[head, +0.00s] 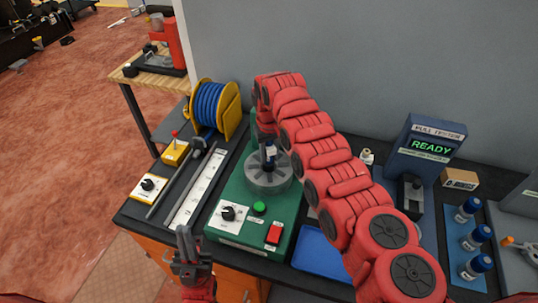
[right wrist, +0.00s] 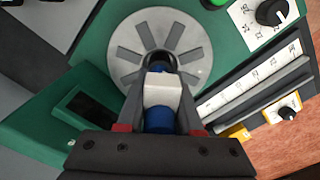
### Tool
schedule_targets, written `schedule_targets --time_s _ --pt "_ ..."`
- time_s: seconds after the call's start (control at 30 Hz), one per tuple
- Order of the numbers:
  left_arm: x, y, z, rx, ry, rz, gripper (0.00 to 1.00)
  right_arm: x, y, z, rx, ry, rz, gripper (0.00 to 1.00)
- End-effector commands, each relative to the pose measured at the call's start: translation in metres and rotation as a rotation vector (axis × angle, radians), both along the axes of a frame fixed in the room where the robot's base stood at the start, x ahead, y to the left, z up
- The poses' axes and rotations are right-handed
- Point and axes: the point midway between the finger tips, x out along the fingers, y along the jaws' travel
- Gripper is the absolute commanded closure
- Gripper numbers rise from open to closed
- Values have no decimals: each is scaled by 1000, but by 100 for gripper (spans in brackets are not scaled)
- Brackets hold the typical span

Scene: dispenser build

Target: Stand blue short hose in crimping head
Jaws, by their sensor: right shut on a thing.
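The crimping head (head: 285,182) is a grey disc with dark radial jaws and a central hole, set in a green machine. It also fills the top of the right wrist view (right wrist: 125,45). My right gripper (right wrist: 160,112) is shut on the blue short hose (right wrist: 159,120), which has a white band around it. The hose (head: 270,153) is upright over the middle of the crimping head; whether its lower end is inside the hole is hidden. My left gripper (head: 187,240) is at the table's front edge, away from the hose; its finger gap is unclear.
The green machine's front has a dial (head: 229,213), a green button (head: 259,208) and a red switch (head: 274,234). A blue hose reel (head: 210,105) and ruler (head: 197,187) lie left. A blue tray (head: 315,255), a READY tester (head: 430,145) and several blue-capped fittings (head: 468,209) stand right.

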Motion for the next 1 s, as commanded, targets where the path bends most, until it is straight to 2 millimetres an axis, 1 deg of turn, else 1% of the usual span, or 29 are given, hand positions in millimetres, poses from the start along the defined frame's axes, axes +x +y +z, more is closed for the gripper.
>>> schedule_targets --time_s 0.27,0.8,0.83,0.9,1.0 --pt "0 0 -1 0 0 0 100 0 0 0 0 -1 0 100" --pt "0 0 -7 0 0 0 100 0 0 -11 0 0 0 100" --pt "0 0 -7 0 0 0 100 0 0 -11 0 -1 0 64" --pt "0 0 -7 0 0 0 100 0 0 -11 0 -1 0 53" --pt "0 0 -7 0 0 0 100 0 0 -11 0 0 0 53"
